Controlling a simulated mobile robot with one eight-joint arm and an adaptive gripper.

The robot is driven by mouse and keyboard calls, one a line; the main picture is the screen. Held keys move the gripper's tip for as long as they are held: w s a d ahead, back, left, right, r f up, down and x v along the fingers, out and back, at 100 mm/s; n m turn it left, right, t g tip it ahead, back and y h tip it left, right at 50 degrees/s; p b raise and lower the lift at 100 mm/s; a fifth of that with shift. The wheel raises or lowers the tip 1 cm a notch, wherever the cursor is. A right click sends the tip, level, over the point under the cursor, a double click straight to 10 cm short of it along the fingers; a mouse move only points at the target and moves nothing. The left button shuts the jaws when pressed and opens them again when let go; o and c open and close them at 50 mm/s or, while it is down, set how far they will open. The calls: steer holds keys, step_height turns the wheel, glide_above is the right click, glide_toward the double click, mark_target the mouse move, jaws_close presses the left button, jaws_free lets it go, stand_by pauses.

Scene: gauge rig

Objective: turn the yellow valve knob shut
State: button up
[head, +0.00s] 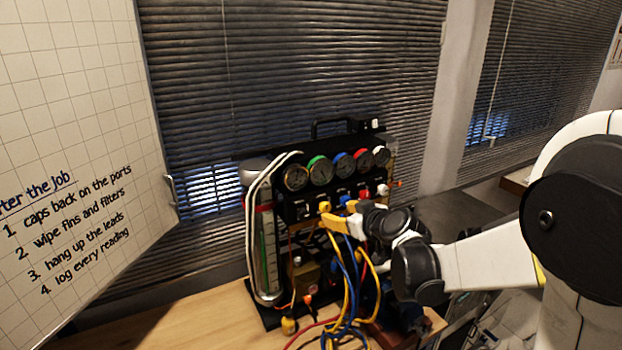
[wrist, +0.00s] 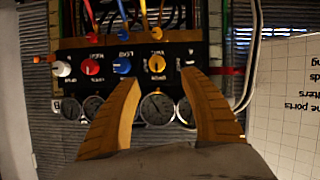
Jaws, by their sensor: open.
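The yellow valve knob (wrist: 156,64) sits on the black front panel of the gauge rig, between a blue knob and a black part of the panel. In the head view the yellow knob (head: 325,206) shows just beyond my fingers. My gripper (wrist: 162,76) is open, with one yellow finger to each side of the knob's line. The knob appears between and slightly past the fingertips, and no contact shows. In the head view my gripper (head: 339,215) is close in front of the panel. The exact gap to the knob cannot be told.
Blue (wrist: 121,66), red (wrist: 91,67) and white (wrist: 61,69) knobs stand in the same row. Several round gauges (head: 320,171) sit above them. Yellow and blue hoses (head: 348,285) hang below my gripper. A whiteboard (head: 75,120) stands at left; bare wooden bench (head: 190,320) lies in front.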

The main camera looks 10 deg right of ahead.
mark_target(326, 207)
steer(key=x, duration=1)
steer(key=shift+w+d+b, duration=0.1)
steer(key=shift+w+b, duration=0.2)
steer(key=shift+w, duration=0.15)
steer(key=shift+c, duration=0.6)
jaws_close()
